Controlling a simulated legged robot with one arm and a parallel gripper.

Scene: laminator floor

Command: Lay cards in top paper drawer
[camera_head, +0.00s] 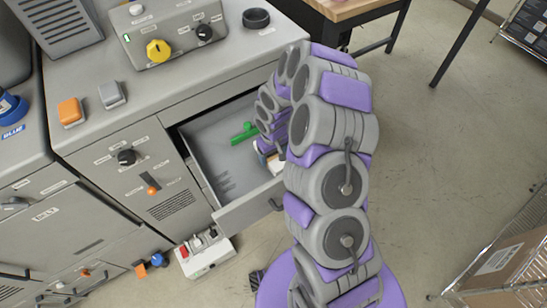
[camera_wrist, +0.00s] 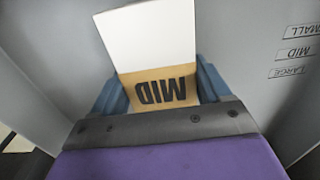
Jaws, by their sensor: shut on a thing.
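The paper drawer (camera_head: 215,150) is pulled open under the grey countertop, and it holds a green object (camera_head: 243,133). My arm reaches over its right side, and my gripper (camera_wrist: 158,88) is down inside the drawer. Its blue fingers are shut on a card stack (camera_wrist: 150,38) with a white face and a tan band printed MID. A small pale part of the stack also shows in the head view (camera_head: 275,163). The drawer's grey inside fills the wrist view, with SMALL, MID and LARGE labels at right. I cannot tell whether the stack touches the drawer bottom.
The countertop carries a control box (camera_head: 175,35) with a yellow knob, an orange block (camera_head: 70,111), a grey block (camera_head: 111,95) and a dark ring (camera_head: 256,18). A white switch box (camera_head: 205,255) stands on the floor. A wire rack with a cardboard box (camera_head: 505,270) is at right.

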